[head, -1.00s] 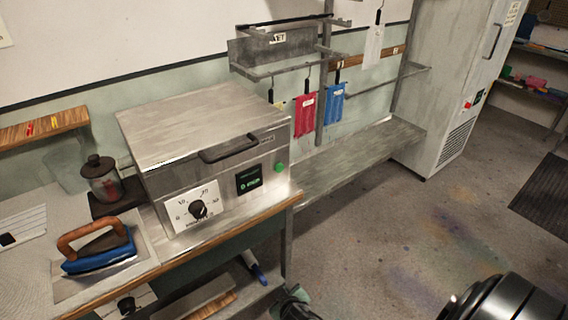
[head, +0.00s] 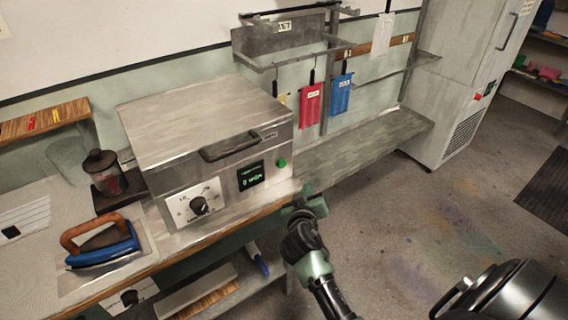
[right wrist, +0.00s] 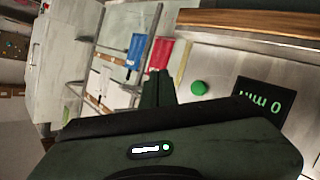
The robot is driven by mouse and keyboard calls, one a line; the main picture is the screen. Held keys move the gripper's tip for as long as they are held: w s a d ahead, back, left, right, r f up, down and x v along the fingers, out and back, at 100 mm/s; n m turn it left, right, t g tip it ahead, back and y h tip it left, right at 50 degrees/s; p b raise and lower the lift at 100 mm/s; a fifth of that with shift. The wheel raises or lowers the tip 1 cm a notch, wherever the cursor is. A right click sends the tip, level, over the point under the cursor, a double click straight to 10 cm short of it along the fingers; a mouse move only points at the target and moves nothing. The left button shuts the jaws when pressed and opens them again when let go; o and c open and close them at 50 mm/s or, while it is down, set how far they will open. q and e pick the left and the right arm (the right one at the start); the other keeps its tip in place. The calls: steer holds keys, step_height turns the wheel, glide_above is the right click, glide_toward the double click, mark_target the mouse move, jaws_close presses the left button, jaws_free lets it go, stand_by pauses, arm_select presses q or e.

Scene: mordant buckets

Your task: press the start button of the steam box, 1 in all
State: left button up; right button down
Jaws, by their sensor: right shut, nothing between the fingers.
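The steam box (head: 208,150) is a steel box with a handled lid, lying shut on the bench. Its green round start button (head: 281,163) is on the front face, right of the dark display (head: 251,176). The button (right wrist: 199,88) and display (right wrist: 262,102) also show in the right wrist view, where the display reads 0 min, upside down. My right gripper (head: 303,191) is shut and empty, below and to the right of the button, apart from it. Its fingers (right wrist: 157,88) point beside the button in the wrist view. My left gripper is not in view.
A dial (head: 198,205) sits left of the display. A blue iron (head: 104,246) and a lidded jar (head: 104,172) stand on the bench to the left. Red (head: 311,104) and blue (head: 340,94) cloths hang behind, right of the box. The floor at right is mostly clear.

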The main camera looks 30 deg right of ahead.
mark_target(282, 164)
steer(key=w+b, duration=0.3)
steer(key=w, duration=0.5)
steer(key=shift+w+a, duration=0.4)
steer(key=shift+w, duration=0.15)
stand_by(1.9)
steer(key=shift+w+b, duration=0.3)
steer(key=shift+b, duration=0.1)
steer(key=shift+w+b, duration=0.35)
steer(key=shift+w, duration=0.1)
stand_by(0.6)
steer(key=shift+s, duration=0.2)
steer(key=shift+s+p, duration=0.45)
steer(key=shift+s, duration=0.3)
